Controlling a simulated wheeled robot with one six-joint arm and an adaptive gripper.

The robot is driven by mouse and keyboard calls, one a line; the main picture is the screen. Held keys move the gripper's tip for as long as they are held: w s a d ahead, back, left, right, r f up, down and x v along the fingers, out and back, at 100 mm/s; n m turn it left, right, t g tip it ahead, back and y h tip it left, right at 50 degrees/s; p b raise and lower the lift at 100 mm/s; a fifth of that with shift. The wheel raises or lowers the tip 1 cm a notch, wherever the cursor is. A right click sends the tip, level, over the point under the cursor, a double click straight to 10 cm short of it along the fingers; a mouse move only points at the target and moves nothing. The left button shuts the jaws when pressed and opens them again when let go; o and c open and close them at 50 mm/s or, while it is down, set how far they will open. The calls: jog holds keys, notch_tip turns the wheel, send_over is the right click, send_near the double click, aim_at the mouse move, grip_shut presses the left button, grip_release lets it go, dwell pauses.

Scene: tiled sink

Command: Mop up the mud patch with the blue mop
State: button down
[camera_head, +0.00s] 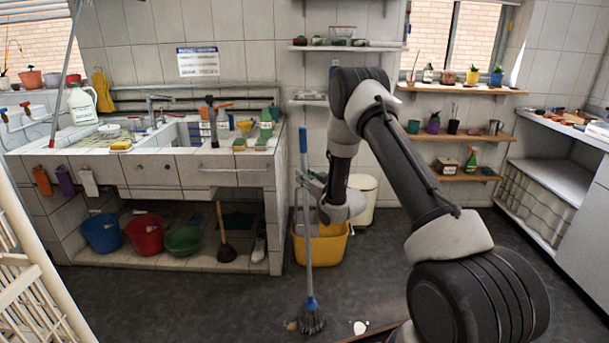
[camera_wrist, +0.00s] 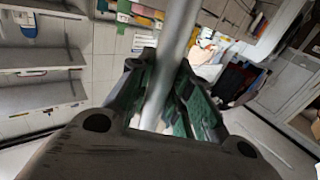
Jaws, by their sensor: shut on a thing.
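The blue mop (camera_head: 306,220) stands nearly upright in the head view, with a blue grip at its top, a grey pole and a blue collar. Its grey strand head (camera_head: 311,319) is at the dark floor. My gripper (camera_head: 311,180) is shut around the upper part of the pole. In the wrist view the pale pole (camera_wrist: 168,75) passes between the green-padded fingers (camera_wrist: 170,95). A small brown patch (camera_head: 291,325), which may be the mud, shows on the floor just left of the mop head. The mop head may hide part of it.
A yellow bucket (camera_head: 322,244) stands behind the pole, by a pale bin (camera_head: 362,198). The tiled sink unit (camera_head: 200,172) is at left, with buckets and a plunger (camera_head: 224,235) beneath.

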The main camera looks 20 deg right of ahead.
jog(key=s+a, duration=0.3)
jog(key=s, duration=0.7)
jog(key=shift+a, duration=0.2)
dwell(0.7)
jog(key=shift+s+r, duration=0.1)
jog(key=shift+r, duration=2.95)
notch_tip(320, 180, up, 3)
